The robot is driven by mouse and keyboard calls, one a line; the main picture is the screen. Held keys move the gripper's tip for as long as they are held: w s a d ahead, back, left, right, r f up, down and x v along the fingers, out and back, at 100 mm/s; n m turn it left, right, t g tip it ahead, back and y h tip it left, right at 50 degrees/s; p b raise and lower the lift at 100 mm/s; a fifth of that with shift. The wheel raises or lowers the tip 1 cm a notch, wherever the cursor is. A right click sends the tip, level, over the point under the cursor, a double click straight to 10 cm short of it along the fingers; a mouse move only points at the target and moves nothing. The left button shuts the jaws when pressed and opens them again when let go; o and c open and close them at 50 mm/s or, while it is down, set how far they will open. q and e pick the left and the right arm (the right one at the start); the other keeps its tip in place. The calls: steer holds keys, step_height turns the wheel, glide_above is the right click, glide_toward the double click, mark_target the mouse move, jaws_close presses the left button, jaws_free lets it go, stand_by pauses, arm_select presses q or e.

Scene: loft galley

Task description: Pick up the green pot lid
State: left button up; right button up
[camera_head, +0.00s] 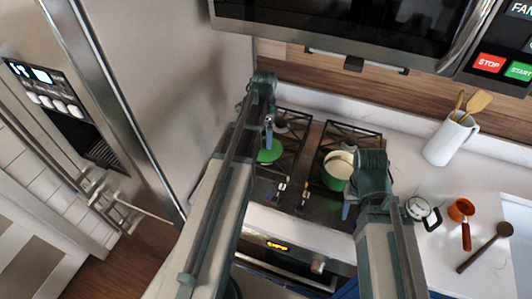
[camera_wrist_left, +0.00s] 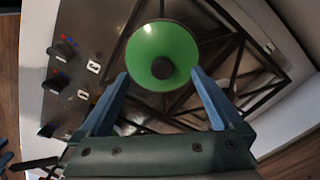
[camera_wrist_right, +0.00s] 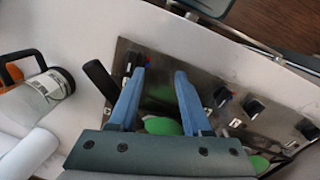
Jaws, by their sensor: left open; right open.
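The green pot lid (camera_wrist_left: 150,42) lies flat on the left part of the stove, its dark round knob (camera_wrist_left: 163,68) facing up. In the head view the lid (camera_head: 270,154) is partly covered by my left arm. My left gripper (camera_wrist_left: 160,73) is open above the lid, its blue fingertips on either side of the knob in the picture. Contact cannot be told. My right gripper (camera_wrist_right: 160,72) is open and empty near the stove's front, beside the green pot. The pot (camera_head: 332,180) has a pale inside and stands on the right burner.
A microwave (camera_head: 340,32) hangs above the stove. A steel fridge (camera_head: 160,80) bounds the left side.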

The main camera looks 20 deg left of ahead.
arm_select(q)
steer(key=f+b, duration=0.5)
steer(key=shift+w+f, duration=0.15)
steer(key=shift+w, duration=0.1)
arm_select(e)
step_height(320, 180, down, 5)
steer(key=shift+f, duration=0.1)
arm_select(q)
steer(key=shift+d, duration=0.1)
jaws_close()
steer(key=shift+r, duration=0.2)
steer(key=shift+r+p, duration=0.4)
steer(key=shift+p, duration=0.05)
arm_select(e)
steer(key=shift+r, duration=0.55)
arm_select(q)
step_height(320, 180, up, 3)
steer(key=p, duration=0.2)
steer(key=shift+f+p, duration=0.1)
steer(key=shift+p, duration=0.3)
steer(key=s+d+r+p, duration=0.1)
steer(key=s+d, duration=0.8)
steer(key=d, duration=0.4)
arm_select(e)
step_height(320, 180, up, 4)
